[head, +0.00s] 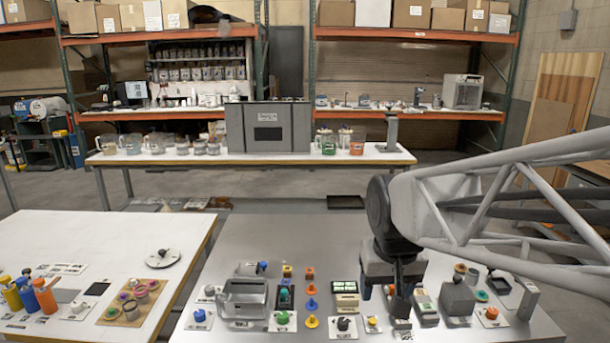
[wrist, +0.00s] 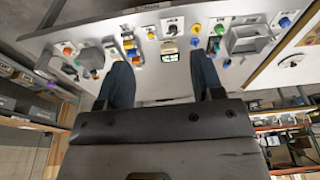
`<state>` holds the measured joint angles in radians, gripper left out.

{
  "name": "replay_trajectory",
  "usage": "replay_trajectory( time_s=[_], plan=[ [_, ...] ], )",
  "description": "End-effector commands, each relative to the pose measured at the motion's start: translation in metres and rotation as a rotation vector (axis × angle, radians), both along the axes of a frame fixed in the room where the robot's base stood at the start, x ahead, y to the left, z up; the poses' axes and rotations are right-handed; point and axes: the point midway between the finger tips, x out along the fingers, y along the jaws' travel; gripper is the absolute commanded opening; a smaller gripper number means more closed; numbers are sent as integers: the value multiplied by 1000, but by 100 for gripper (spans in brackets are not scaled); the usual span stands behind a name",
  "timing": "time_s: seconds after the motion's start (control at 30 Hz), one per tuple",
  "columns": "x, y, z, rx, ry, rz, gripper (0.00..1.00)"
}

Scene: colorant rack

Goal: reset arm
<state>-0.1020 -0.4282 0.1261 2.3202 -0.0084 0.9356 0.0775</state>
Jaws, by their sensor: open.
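My arm reaches in from the right in the head view. My gripper (head: 386,292) points down over the right half of the grey metal table (head: 315,238). In the wrist view my gripper (wrist: 161,62) shows two dark fingers spread wide apart, with nothing between them. The table's devices appear beyond the fingertips there. In the head view the gripper and its mount hide part of the table behind them. I cannot tell the exact height of the fingertips above the table.
Knobs, coloured pegs and boxes crowd the near part of the table, including a grey open-topped box (head: 243,299) and a grey block (head: 457,299). A white table (head: 105,240) with colorant bottles (head: 45,297) stands left. A back bench (head: 225,160) holds jars. The grey table's far part is clear.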

Motion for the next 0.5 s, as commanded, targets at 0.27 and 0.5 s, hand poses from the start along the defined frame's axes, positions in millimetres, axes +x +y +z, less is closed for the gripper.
replay_trajectory(
  time_s=[0.27, 0.5],
  plan=[
    [-70, -29, -11, -6, -26, -29, 61],
    [-112, -42, -24, -11, -41, -45, 61]
  ],
)
